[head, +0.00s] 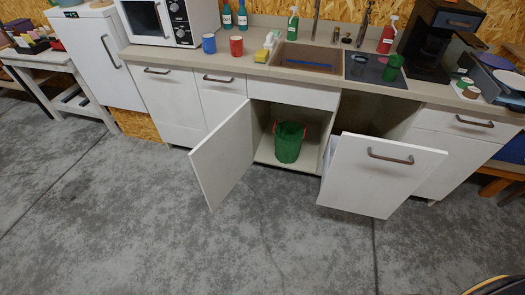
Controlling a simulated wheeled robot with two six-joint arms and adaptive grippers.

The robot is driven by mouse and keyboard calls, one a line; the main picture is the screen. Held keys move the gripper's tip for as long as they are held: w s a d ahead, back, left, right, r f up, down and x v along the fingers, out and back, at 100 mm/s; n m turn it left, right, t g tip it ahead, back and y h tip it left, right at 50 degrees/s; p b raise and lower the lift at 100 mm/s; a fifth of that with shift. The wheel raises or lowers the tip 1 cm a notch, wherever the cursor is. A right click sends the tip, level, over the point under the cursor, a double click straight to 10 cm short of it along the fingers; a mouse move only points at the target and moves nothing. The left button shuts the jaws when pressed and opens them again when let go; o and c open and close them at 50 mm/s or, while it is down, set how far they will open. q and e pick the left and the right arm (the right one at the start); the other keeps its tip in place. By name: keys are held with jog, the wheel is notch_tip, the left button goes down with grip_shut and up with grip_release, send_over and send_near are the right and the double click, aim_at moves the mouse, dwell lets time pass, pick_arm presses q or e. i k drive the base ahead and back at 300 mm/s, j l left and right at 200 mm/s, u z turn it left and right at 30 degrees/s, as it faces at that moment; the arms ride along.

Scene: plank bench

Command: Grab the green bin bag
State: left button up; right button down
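The green bin bag (288,143) stands upright inside the open cabinet under the sink, on the cabinet floor. It has red at its upper rim, on both sides. The cabinet's left door (221,152) is swung open toward me. Neither of my grippers shows in the head view.
To the right, a white front panel with a handle (383,175) juts out beside the cabinet opening. The counter above carries a sink (308,57), a microwave (168,20), mugs, bottles and a coffee maker (437,40). The grey concrete floor (190,240) in front is clear.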

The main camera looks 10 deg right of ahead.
aim_at(290, 136)
jog(key=i+j+z, duration=0.15)
jog(key=j+z, duration=0.35)
jog(key=i+j+z, duration=0.1)
jog(key=j+z, duration=0.85)
jog(key=j, duration=0.55)
jog(key=k+j+z, duration=0.15)
jog(key=j, duration=1)
jog(key=k+j+z, duration=0.1)
jog(key=j, duration=0.45)
jog(key=k+j+z, duration=0.1)
jog(key=j, duration=0.5)
jog(key=i+l+u, duration=0.15)
jog(key=l+u, duration=0.15)
jog(key=l, duration=0.8)
jog(key=l+u, duration=0.35)
jog(key=l, duration=0.75)
jog(key=k+l+u, duration=0.1)
jog(key=l+u, duration=0.2)
jog(key=l, duration=0.85)
